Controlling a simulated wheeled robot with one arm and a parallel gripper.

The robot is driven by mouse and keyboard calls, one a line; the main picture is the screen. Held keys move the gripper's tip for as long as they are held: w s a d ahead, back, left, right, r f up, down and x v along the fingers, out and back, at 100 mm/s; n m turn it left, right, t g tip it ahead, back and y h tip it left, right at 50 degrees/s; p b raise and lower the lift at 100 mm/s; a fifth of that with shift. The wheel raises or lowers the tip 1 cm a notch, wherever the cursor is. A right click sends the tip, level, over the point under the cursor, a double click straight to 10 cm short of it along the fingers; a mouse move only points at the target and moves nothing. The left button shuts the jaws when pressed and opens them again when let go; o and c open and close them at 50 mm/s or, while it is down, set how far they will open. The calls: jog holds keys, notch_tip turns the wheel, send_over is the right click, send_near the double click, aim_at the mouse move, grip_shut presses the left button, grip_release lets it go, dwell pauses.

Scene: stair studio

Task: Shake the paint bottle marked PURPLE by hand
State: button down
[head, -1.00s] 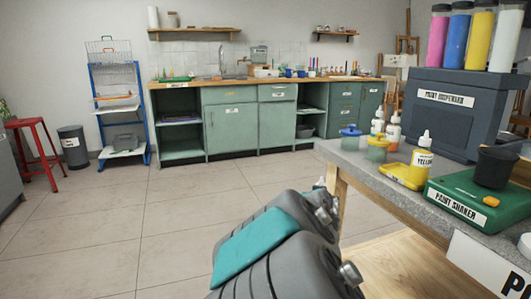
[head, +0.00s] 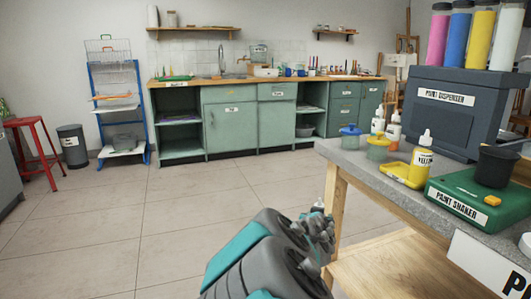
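No bottle that I can read as PURPLE shows in the head view. A squeeze bottle with a yellow label reading YELLOW (head: 421,165) stands upright by a yellow tray on the grey bench. Two white-capped bottles (head: 378,122) (head: 393,132) stand farther back; their labels are too small to read. My grey and teal arm is low in the middle, left of the bench.
The bench (head: 352,156) also holds a green paint shaker (head: 455,192), a black cup (head: 496,166), lidded jars (head: 377,149) and a dark paint dispenser (head: 445,115). Green cabinets (head: 230,128) line the back wall. A red stool (head: 33,155) stands left. The tiled floor between is clear.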

notch_tip(320, 180, up, 7)
notch_tip(320, 180, down, 7)
dwell(0.3)
jog(key=shift+f, duration=0.1)
dwell(0.4)
